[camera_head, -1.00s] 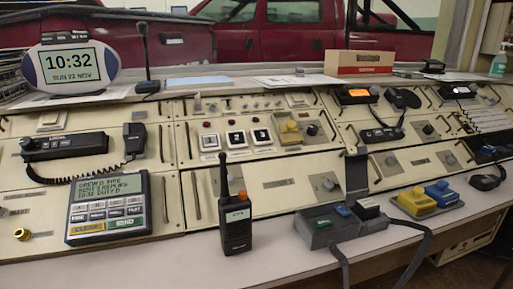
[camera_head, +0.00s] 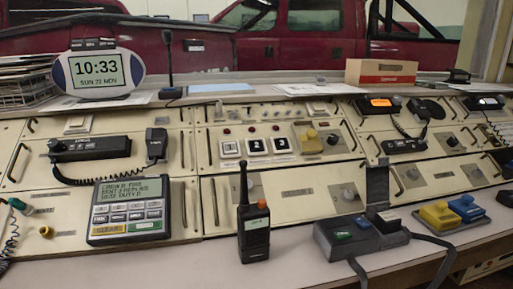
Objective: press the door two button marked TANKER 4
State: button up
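The middle one, marked 2 (camera_head: 256,146), lies between the button marked 1 (camera_head: 230,148) and the button marked 3 (camera_head: 281,144). A small red lamp (camera_head: 252,129) is above the middle button. No TANKER 4 lettering is readable at this size. My gripper is not in view, and nothing covers the buttons.
A handheld radio (camera_head: 254,228) stands upright on the front ledge below the buttons. A keypad unit (camera_head: 129,211) is at lower left, with a corded handset (camera_head: 156,144) above it. A grey switch box (camera_head: 360,236) and yellow pedal (camera_head: 439,216) are at lower right.

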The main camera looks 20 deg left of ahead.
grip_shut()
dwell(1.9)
